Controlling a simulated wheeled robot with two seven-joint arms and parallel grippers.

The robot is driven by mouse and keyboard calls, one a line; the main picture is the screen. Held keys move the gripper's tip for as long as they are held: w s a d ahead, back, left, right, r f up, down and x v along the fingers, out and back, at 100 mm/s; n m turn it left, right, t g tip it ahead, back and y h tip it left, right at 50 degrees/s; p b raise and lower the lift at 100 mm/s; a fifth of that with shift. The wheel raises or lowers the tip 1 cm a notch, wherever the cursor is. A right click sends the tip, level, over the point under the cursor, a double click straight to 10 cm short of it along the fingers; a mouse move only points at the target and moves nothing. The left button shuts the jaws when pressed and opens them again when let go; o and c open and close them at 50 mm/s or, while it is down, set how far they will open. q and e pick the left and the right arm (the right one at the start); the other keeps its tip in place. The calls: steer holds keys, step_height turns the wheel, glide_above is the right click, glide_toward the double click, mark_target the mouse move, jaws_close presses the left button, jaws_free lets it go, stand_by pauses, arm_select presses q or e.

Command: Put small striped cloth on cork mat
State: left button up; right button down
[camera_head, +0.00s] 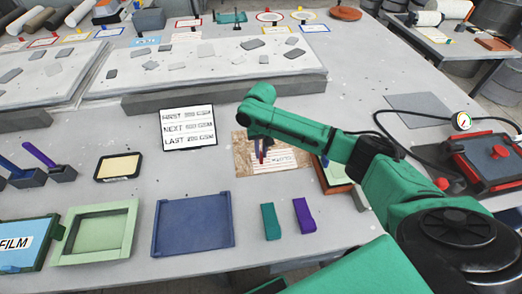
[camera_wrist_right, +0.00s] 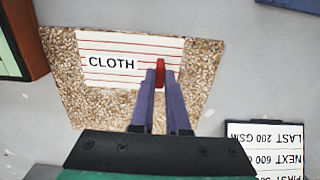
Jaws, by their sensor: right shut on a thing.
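The small striped cloth (camera_head: 287,158) is white with thin red lines. In the right wrist view the cloth (camera_wrist_right: 110,62) reads "CLOTH" and has an upright red tab (camera_wrist_right: 160,72). It lies over the speckled brown cork mat (camera_head: 242,150), toward one edge and inside the mat's outline; the mat also fills much of the right wrist view (camera_wrist_right: 100,105). Whether the cloth touches the mat all over, I cannot tell. My right gripper (camera_head: 262,158) points down over the mat, its fingers (camera_wrist_right: 158,90) shut on the cloth's red tab. My left gripper is not in view.
A white card with lines of text (camera_head: 189,128) stands left of the mat. An orange-brown framed block (camera_head: 335,178) is close on its right. In front are a blue tray (camera_head: 193,225), a green tray (camera_head: 100,232), and green (camera_head: 270,221) and purple (camera_head: 303,215) blocks.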

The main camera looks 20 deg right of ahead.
steer(key=c, duration=0.9)
jaws_free()
steer(key=shift+r, duration=0.1)
steer(key=r+b, duration=0.1)
steer(key=r, duration=1.1)
steer(key=shift+w, duration=0.2)
